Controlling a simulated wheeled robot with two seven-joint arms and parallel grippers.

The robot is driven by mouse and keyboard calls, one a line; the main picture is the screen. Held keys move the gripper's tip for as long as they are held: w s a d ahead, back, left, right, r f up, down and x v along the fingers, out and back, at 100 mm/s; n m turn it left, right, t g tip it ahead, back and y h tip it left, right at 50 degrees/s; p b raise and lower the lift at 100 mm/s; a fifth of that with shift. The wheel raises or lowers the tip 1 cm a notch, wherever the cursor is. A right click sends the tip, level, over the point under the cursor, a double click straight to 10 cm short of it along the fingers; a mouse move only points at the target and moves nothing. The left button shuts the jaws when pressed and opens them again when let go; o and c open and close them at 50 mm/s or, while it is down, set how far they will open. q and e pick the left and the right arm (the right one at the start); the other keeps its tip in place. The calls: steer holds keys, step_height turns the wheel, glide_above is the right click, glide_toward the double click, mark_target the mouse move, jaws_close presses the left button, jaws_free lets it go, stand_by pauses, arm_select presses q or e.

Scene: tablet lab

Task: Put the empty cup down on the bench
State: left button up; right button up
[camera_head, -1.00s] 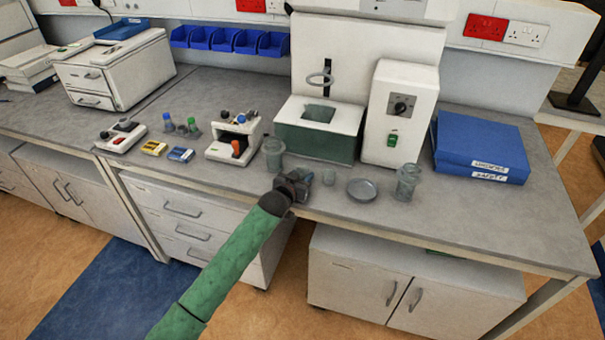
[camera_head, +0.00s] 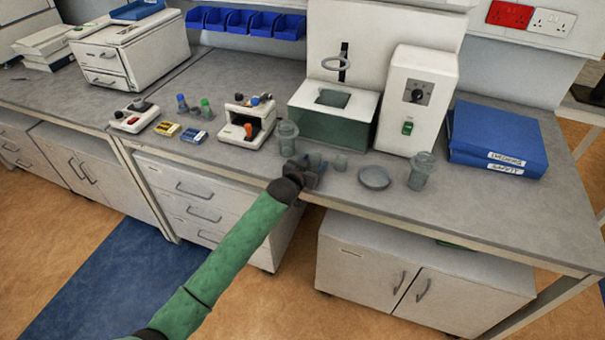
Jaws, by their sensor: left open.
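A small grey, see-through cup (camera_head: 315,160) stands on the bench (camera_head: 470,220) near its front edge. My left gripper (camera_head: 311,174) is open, just in front of this cup and low over the bench edge. The gripper hides the cup's lower part, and I cannot tell whether its fingers touch the cup. A second small cup-like vessel (camera_head: 341,162) stands just to the right. My right gripper is not in view.
A glass jar (camera_head: 287,138) stands close behind left, a round dish (camera_head: 374,177) and another jar (camera_head: 421,170) to the right. A green and white machine (camera_head: 331,122) stands behind. The bench is clear at front right, before the blue binders (camera_head: 497,138).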

arm_select(q)
steer(key=b+v, duration=0.2)
steer(key=v, duration=0.7)
steer(key=shift+a+f+b, duration=0.1)
steer(key=shift+b, duration=0.25)
steer(key=shift+s+a+r, duration=0.25)
steer(key=shift+s+a, duration=0.05)
steer(key=shift+s, duration=0.3)
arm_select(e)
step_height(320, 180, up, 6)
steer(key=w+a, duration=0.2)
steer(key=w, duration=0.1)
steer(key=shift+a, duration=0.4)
